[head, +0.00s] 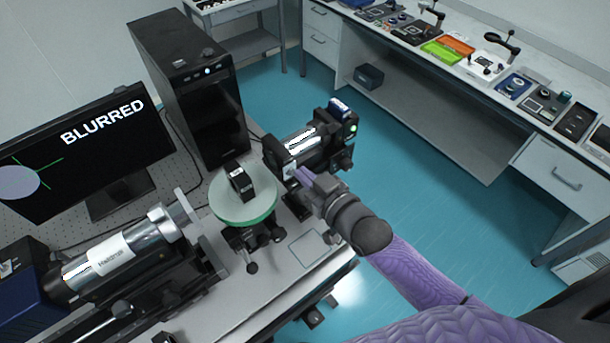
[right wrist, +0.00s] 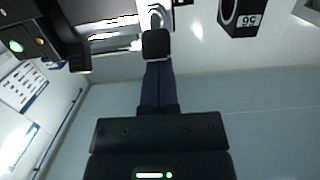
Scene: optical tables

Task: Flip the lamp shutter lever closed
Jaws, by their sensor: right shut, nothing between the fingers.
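My right gripper (head: 302,178) is shut and empty beside the black and silver optical unit (head: 308,143) at the table's right end. In the right wrist view the shut fingertips (right wrist: 156,42) are just below a small silver loop-shaped part (right wrist: 157,16), which may be the shutter lever. Contact there is unclear. A silver cylinder (head: 110,258) with a printed label lies at the left of the table. I cannot tell for certain which unit is the lamp. My left gripper is not in view.
A round green-edged stage (head: 232,214) carries a black block (head: 240,184) left of my gripper. A monitor (head: 90,150) reading "BLURRED" and a black computer tower (head: 200,90) stand behind. A white bench (head: 545,165) with trays is at right, across clear floor.

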